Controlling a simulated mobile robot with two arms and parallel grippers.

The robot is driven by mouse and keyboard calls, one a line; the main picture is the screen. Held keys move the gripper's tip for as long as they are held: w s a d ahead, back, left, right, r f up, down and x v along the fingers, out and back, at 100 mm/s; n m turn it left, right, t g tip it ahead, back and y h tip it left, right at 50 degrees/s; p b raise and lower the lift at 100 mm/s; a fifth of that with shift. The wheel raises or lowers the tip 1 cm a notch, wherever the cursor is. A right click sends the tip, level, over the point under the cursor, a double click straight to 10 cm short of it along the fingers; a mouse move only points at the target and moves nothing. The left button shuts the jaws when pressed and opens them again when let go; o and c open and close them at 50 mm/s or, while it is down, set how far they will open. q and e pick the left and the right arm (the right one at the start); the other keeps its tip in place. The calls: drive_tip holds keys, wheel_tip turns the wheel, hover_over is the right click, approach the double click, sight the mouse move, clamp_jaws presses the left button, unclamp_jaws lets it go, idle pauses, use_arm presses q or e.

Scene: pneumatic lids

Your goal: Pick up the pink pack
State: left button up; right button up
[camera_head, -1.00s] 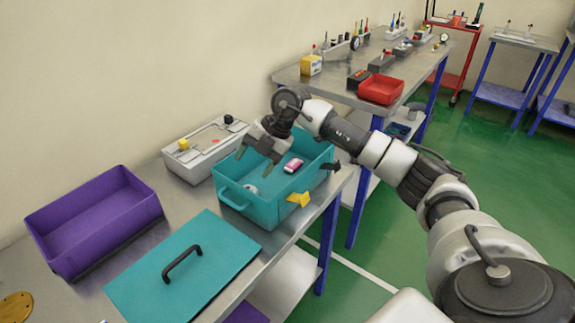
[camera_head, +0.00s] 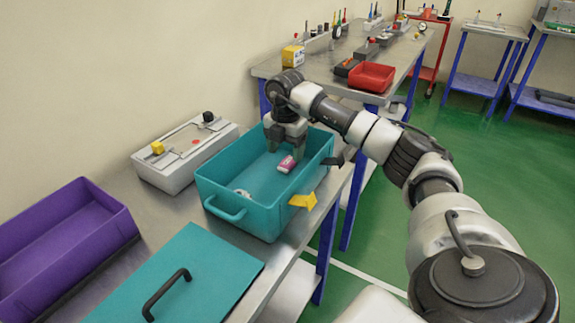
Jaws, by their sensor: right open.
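The pink pack (camera_head: 287,163) lies on the floor of the teal bin (camera_head: 262,217), toward its far right end. It is small, with a pale band. My right gripper (camera_head: 286,151) points down into the bin with its two fingers apart, just above and behind the pack. The fingers look empty; whether they touch the pack I cannot tell. My left gripper is not in view.
A small whitish item (camera_head: 241,193) lies at the bin's near left end. Yellow (camera_head: 303,201) and black (camera_head: 333,160) tabs stick out from its right side. A teal lid (camera_head: 180,278), a purple bin (camera_head: 62,245) and a grey fixture (camera_head: 185,152) surround it.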

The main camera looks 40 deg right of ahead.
sight(286, 163)
drive_tip(key=f, duration=0.4)
drive_tip(key=shift+w+d+f, duration=0.15)
drive_tip(key=shift+d+f, duration=0.05)
drive_tip(key=shift+f, duration=0.1)
drive_tip(key=shift+c, duration=0.2)
drive_tip(key=c, duration=1)
